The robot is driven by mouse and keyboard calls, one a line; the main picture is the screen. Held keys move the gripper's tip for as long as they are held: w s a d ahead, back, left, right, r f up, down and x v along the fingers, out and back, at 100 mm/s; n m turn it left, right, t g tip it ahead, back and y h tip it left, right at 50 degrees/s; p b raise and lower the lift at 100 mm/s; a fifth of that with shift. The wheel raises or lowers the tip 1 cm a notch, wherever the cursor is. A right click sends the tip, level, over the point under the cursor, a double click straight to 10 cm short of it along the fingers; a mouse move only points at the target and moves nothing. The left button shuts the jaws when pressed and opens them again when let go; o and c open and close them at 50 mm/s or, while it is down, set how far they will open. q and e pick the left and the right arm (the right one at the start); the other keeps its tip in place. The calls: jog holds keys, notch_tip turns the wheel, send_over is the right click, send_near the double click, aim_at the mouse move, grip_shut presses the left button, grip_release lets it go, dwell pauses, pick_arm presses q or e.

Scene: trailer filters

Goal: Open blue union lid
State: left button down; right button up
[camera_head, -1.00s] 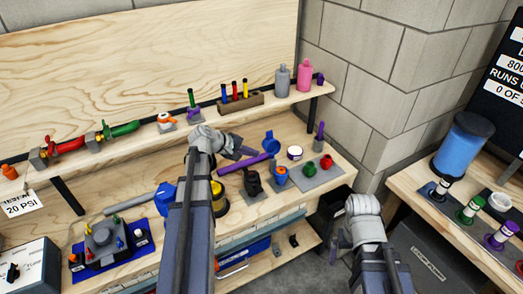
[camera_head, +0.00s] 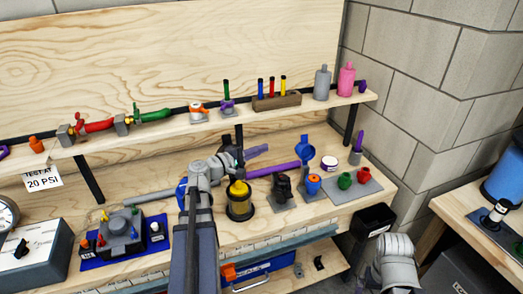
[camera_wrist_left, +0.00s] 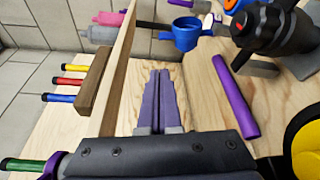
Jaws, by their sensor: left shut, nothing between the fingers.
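A blue lid (camera_head: 304,153) with a tab stands up behind a blue fitting with an orange centre (camera_head: 313,183) on the bench. Whether the two are joined is unclear. In the left wrist view the blue lid (camera_wrist_left: 187,33) is at the top, right of and beyond my fingertips. My left gripper (camera_head: 264,149) is left of the lid in the head view, apart from it. In the left wrist view its two fingers (camera_wrist_left: 159,72) are together and empty. My right arm (camera_head: 395,262) shows at the lower right; its fingers cannot be made out.
A purple rod (camera_head: 274,170) lies on the bench and also shows in the left wrist view (camera_wrist_left: 235,98). A black fitting (camera_head: 282,186) and a yellow-topped black one (camera_head: 239,199) stand nearby. The shelf (camera_head: 208,119) with a marker block (camera_head: 277,102) runs behind my left gripper.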

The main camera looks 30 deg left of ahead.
pick_arm(q)
jog(key=b, duration=0.1)
send_near(304, 146)
jog(key=w+r, duration=0.2)
jog(key=w, duration=0.6)
jog(key=shift+w+r, duration=0.4)
jog(key=s+d, duration=0.3)
jog(key=shift+d+r+p, duration=0.3)
jog(key=shift+r+p, duration=0.05)
jog(key=shift+r, duration=0.05)
jog(key=shift+s, duration=0.1)
